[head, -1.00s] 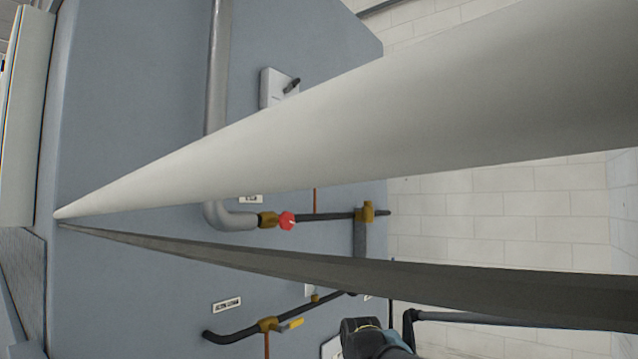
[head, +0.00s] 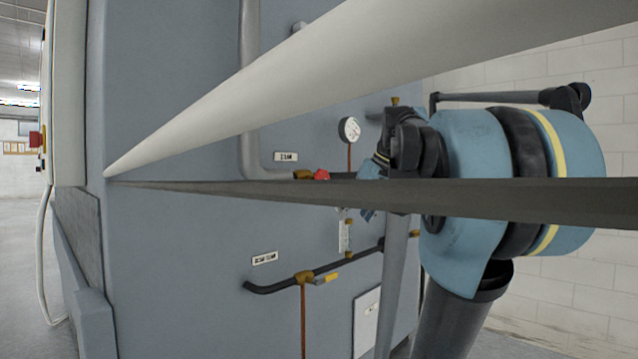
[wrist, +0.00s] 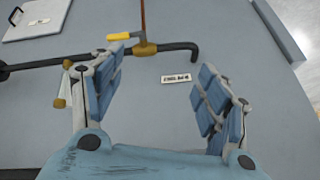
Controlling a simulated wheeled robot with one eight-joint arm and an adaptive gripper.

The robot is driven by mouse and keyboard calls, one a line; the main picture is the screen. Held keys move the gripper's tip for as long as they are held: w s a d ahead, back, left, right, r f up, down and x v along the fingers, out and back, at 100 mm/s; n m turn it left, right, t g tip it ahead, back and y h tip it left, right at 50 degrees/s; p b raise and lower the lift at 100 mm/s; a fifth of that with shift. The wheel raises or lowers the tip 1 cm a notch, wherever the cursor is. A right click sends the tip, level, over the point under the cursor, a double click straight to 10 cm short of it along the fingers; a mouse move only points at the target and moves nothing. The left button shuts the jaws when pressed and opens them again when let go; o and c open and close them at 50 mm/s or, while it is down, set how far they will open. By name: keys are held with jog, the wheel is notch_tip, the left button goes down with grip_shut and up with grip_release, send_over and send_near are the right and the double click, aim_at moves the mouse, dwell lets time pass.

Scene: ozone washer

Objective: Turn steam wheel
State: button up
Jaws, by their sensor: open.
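The red steam wheel (head: 322,174) sits on a brass fitting beside the grey pipe, near the label that seems to read STEAM. A dark bar crosses just in front of it and hides its lower part. It does not show in the wrist view. My gripper (wrist: 165,80) is open and empty in the wrist view, with its two blue padded fingers wide apart. In the head view my arm comes in from the right, and the dark bar hides much of the gripper, just right of the wheel. I cannot tell its exact distance from the wheel.
A black pipe (head: 348,262) with a yellow-handled valve (head: 325,278) runs below; the yellow handle (wrist: 118,36) also shows beyond the left finger in the wrist view. A gauge (head: 349,129) is above the wheel. The pale beam (head: 330,65) and dark bar (head: 250,189) cross the foreground.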

aim_at(319, 179)
jog(key=w+r+n+t+y, duration=0.15)
jog(key=w+r, duration=0.25)
jog(key=r, duration=0.6)
jog(key=w+r+n+y, duration=0.15)
jog(key=w+r, duration=0.25)
jog(key=r, duration=0.6)
jog(key=shift+h, duration=0.3)
jog(key=x, duration=1.7)
jog(key=shift+w+a, duration=0.1)
jog(key=shift+a, duration=0.1)
jog(key=shift+r, duration=0.1)
jog(key=c, duration=1.1)
